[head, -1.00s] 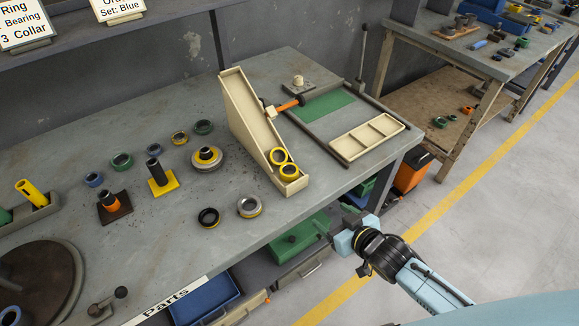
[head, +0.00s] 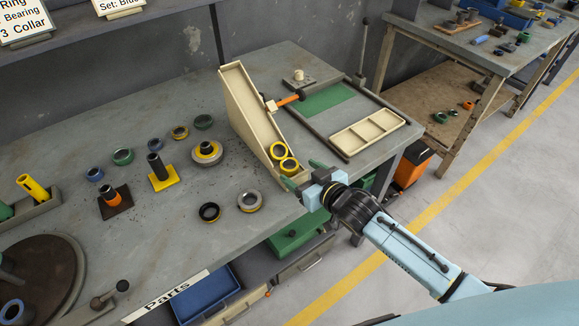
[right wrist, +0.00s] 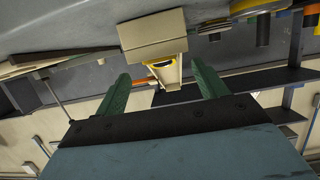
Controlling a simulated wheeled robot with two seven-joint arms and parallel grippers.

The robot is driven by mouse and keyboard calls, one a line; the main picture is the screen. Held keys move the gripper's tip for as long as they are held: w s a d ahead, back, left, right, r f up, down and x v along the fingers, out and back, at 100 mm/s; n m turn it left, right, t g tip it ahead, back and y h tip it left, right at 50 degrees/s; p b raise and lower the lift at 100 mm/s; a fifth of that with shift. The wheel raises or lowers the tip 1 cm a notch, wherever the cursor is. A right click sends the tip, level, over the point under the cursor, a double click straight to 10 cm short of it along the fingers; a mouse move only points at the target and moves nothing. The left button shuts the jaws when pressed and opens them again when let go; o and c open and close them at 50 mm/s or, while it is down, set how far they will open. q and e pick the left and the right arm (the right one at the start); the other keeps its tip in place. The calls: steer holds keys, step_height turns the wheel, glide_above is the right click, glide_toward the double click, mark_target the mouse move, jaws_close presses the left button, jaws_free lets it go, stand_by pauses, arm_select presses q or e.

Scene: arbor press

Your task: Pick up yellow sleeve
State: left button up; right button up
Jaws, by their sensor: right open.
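Two yellow rings, which look like short sleeves, lie at the low front end of the cream chute (head: 262,125); the upper yellow sleeve (head: 279,150) and lower yellow sleeve (head: 289,166) touch or nearly touch. A taller yellow tube (head: 34,188) leans in a grey holder at the far left. My right gripper (head: 303,173) is open and empty at the chute's front end, just right of the lower sleeve. In the right wrist view, the chute end (right wrist: 155,40) lies ahead between the green fingers, with a yellow sleeve (right wrist: 165,62) partly visible inside. My left gripper is out of view.
A cream compartment tray (head: 368,133) and green mat (head: 325,101) lie right of the chute. Several other rings and posts stand to the left. The table's front edge is below my gripper.

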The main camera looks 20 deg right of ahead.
mark_target(285, 161)
steer(key=x, duration=0.4)
steer(key=shift+w+f, duration=0.2)
steer(key=shift+w, duration=0.05)
steer(key=c, duration=1.2)
steer(key=shift+r, duration=0.1)
